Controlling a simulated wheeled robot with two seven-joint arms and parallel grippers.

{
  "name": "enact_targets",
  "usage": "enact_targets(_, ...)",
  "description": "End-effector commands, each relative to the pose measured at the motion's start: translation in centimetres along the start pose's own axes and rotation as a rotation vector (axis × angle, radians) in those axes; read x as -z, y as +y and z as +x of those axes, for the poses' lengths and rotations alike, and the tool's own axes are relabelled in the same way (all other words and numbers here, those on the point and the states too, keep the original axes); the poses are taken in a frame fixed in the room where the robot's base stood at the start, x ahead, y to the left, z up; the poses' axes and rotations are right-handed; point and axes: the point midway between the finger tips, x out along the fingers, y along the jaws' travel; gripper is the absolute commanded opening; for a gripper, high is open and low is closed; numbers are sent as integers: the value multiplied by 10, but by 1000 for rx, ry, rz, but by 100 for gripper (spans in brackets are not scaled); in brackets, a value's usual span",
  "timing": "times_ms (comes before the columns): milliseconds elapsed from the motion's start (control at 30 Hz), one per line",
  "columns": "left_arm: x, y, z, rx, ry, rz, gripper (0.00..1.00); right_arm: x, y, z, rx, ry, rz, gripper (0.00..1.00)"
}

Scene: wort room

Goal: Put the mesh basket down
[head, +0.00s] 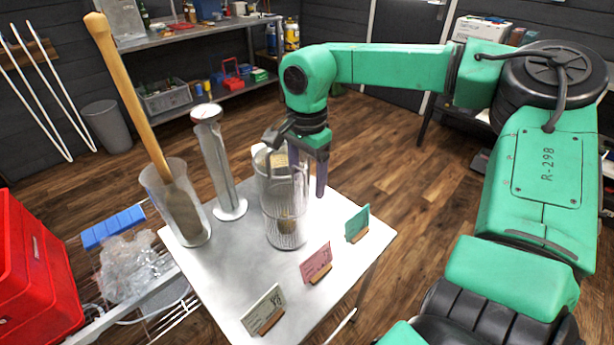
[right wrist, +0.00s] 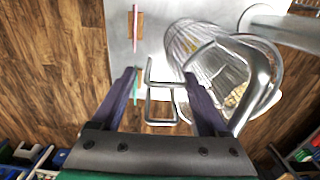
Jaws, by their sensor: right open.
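The mesh basket (head: 287,228) is a tall, narrow wire cylinder. It stands upright on the small metal table (head: 222,268), near its middle. My right gripper (head: 297,172) is over the basket's top with its fingers pointing down, and partly hides the upper part. In the right wrist view the basket (right wrist: 196,45) lies beyond the fingers, and a square wire handle (right wrist: 160,103) shows between them. The right gripper (right wrist: 160,76) is open, with a finger on each side of the handle. Whether a finger touches it, I cannot tell. My left gripper is not in view.
On the table stand a clear cylinder (head: 152,190) with a wooden paddle (head: 128,85), a metal cylinder with a round foot (head: 222,165), and white (head: 262,308), pink (head: 316,262) and green (head: 357,222) cards. Red crates (head: 30,270) are at left.

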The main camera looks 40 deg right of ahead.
Motion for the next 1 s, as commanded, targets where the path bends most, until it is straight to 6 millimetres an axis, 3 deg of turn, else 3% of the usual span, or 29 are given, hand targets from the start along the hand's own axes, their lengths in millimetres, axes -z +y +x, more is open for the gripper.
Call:
enact_targets(167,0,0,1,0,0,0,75,0,-2,-27,7,2,2,78)
enact_targets(400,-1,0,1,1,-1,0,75,0,-1,-93,6,3,1,78)
enact_targets(500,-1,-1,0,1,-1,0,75,0,-1,-111,3,2,1,78)
enact_targets(633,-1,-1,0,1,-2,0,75,0,0,-121,2,0,0,78)
enact_targets(1000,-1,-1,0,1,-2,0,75,0,0,-121,1,0,0,78)
